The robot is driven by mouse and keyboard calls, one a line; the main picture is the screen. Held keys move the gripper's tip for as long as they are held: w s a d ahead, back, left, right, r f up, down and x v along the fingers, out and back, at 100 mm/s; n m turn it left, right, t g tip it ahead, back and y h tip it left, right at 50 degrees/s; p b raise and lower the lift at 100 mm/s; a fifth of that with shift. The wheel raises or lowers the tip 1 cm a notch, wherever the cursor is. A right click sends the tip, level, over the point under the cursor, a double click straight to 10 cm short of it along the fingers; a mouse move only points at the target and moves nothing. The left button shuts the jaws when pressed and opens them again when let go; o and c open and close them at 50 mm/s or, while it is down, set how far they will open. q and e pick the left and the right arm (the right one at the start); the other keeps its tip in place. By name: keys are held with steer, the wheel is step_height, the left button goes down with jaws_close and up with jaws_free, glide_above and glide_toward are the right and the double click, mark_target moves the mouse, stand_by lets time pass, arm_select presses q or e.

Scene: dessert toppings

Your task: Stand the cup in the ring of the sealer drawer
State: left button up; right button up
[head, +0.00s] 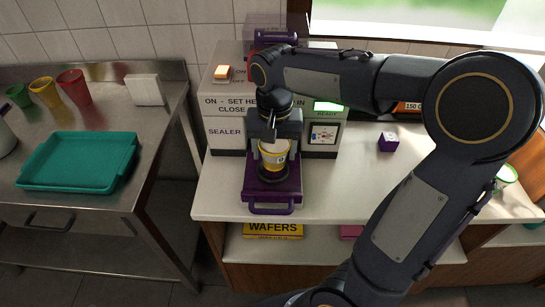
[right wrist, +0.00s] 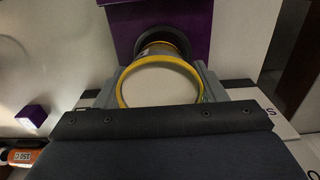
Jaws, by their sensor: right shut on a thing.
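The cup (head: 273,158), yellow and white with a yellow rim, is upright in my right gripper (head: 272,138). The gripper is shut on it near the rim. The purple sealer drawer (head: 285,186) is pulled out in front of the sealer, with a dark ring (head: 273,177) on it. The cup's lower end is at the ring; I cannot tell whether it is seated or just above. The right wrist view shows the cup's rim (right wrist: 119,88) close up, its lower end lined up with the dark ring (right wrist: 183,38). My left gripper is out of view.
The grey sealer (head: 225,135) stands behind the drawer. A purple cube (head: 388,141) sits on the white counter to the right. A metal table at left holds a teal tray (head: 75,184) and several coloured cups. The counter beside the drawer is clear.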

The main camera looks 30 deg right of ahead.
mark_target(273, 159)
steer(key=shift+w+f, duration=0.2)
steer(key=shift+f, duration=0.8)
steer(key=shift+w+f, duration=0.15)
steer(key=shift+f, duration=0.8)
steer(key=shift+f, duration=0.15)
steer(key=o, duration=1.2)
steer(key=shift+c, duration=0.2)
